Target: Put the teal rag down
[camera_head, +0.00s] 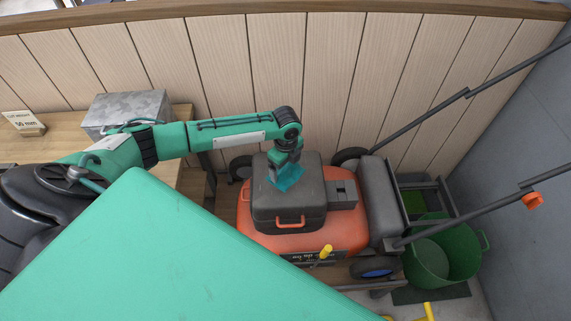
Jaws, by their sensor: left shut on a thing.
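The teal rag (287,177) is a small cloth in my left gripper (284,166), at the end of the teal arm that comes in from the left. The gripper points down and is shut on the rag. The rag is over the top of a dark grey case (290,218) with an orange handle. I cannot tell whether the rag touches the case. The case sits on an orange and grey lawn mower (248,243). My right gripper is not in view.
A metal box (127,106) and a small sign (22,122) stand on a wooden bench (60,146) at the left. The mower's long handle bars rise to the right. A green tub (440,265) stands at the right. A wood-panelled wall closes the back.

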